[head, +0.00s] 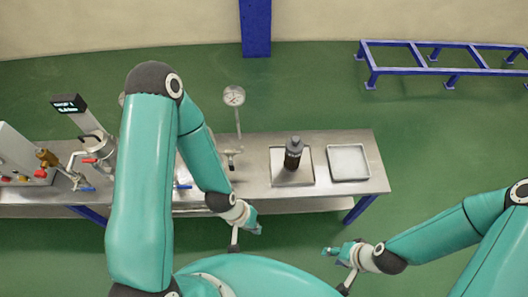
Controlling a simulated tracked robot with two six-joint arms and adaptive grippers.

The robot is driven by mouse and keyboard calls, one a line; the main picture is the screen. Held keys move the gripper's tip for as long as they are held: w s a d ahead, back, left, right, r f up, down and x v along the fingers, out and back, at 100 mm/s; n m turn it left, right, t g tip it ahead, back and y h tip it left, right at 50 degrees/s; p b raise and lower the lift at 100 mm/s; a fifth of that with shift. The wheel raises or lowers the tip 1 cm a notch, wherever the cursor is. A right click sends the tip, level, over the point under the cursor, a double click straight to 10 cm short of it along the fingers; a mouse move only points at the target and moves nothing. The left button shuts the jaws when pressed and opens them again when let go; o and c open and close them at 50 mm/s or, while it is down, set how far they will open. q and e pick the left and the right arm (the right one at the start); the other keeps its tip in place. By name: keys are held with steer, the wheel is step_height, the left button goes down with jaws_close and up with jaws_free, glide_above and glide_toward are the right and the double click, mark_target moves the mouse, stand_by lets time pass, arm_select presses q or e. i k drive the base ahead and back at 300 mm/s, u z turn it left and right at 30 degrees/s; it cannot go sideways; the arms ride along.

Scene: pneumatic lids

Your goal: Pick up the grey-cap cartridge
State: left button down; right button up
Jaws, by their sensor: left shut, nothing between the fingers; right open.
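A dark cartridge with a grey cap (293,153) stands upright on a square plate (277,178) toward the right part of the steel bench. My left gripper (256,230) is in front of the bench's front edge, below and left of the cartridge and apart from it. It looks shut with nothing in it. My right gripper (328,251) is in front of the bench, lower right of the cartridge and well apart from it. It is open and empty, though its fingers are small in this view.
An empty shallow tray (348,162) lies right of the cartridge on the bench (378,182). A pressure gauge (234,96) on a thin pipe rises left of the cartridge. Valves (47,157) and a display (70,104) stand at the left. Blue rails (440,69) stand behind.

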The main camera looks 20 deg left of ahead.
mark_target(295, 146)
steer(key=z, duration=5.1)
steer(key=k, duration=0.55)
steer(key=u, duration=6)
